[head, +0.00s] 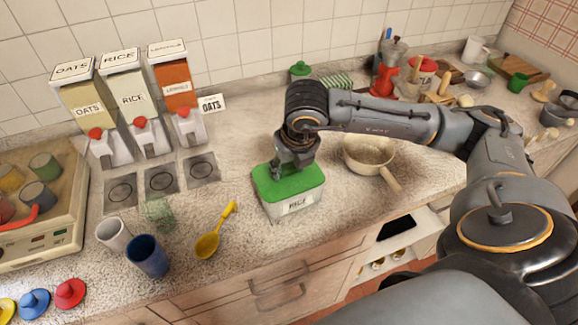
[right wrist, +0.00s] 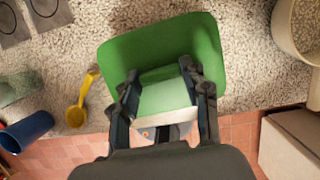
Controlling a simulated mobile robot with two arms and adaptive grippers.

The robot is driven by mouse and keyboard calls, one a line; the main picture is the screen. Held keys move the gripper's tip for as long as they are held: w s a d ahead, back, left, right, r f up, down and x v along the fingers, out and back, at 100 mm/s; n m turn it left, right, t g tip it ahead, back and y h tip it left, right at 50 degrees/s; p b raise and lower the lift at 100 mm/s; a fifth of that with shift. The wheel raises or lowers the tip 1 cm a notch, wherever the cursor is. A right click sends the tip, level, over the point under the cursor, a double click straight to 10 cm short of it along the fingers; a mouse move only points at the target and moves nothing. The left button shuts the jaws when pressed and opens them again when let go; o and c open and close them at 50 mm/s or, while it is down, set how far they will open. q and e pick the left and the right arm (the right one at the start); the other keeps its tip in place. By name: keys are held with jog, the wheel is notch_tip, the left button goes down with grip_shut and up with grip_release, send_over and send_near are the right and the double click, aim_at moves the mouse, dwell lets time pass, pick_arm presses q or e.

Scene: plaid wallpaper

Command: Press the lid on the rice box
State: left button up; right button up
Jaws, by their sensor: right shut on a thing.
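The rice box (head: 298,208) is a white tub with a "RICE" label on its front, standing on the counter near its front edge. The green lid (head: 308,181) lies across the box top; whether it is fully seated I cannot tell. My right gripper (head: 289,166) points down onto the lid from above. In the right wrist view the green lid (right wrist: 160,42) fills the middle, and my right gripper (right wrist: 160,77) is shut on a paler green block on it, apparently its handle. My left gripper is not in view.
A cream pan (head: 368,154) is close on the right. Dispensers (head: 133,99) stand at the back left. Some counter left of the box is clear.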

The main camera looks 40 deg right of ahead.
jog(key=shift+f+b, duration=0.1)
jog(key=shift+b, duration=0.35)
dwell(0.6)
dwell(0.4)
jog(key=o, duration=1.3)
jog(key=shift+o, duration=0.4)
jog(key=o, duration=0.4)
jog(key=shift+r+p, duration=1.75)
jog(key=shift+r, duration=1.8)
